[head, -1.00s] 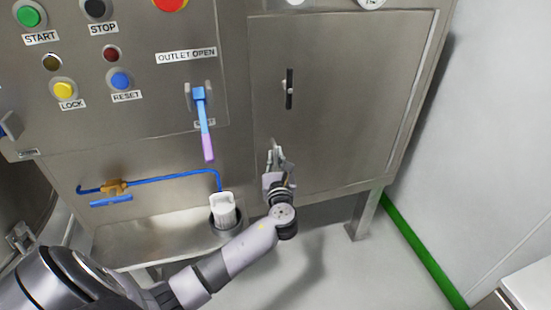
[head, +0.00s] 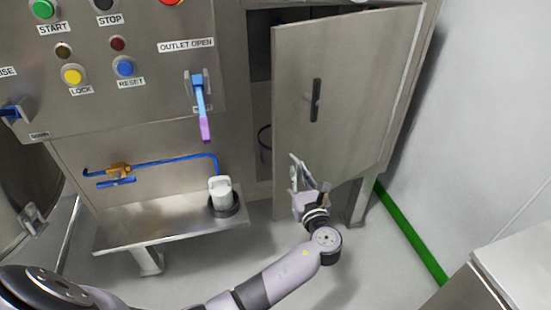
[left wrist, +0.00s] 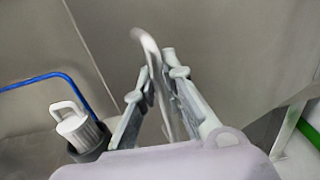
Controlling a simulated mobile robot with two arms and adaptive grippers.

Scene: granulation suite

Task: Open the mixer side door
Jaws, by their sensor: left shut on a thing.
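The mixer side door (head: 345,75) is a grey steel panel in the head view, standing partly open, its left edge swung out from the cabinet. A dark upright slot with a small latch (head: 316,100) sits on its face. My left gripper (head: 298,172) is at the lower left of the door, shut on a curved metal door handle. In the left wrist view the handle (left wrist: 150,45) rises as a hooped bar between the fingers of my left gripper (left wrist: 152,70). My right gripper is not in view.
The dark cabinet opening (head: 262,110) shows left of the door. A control panel (head: 105,105) with buttons and a blue-purple lever (head: 202,108) is at left. A white-capped container (head: 221,192) stands on a steel shelf (head: 160,230). A pale wall (head: 490,110) lies right.

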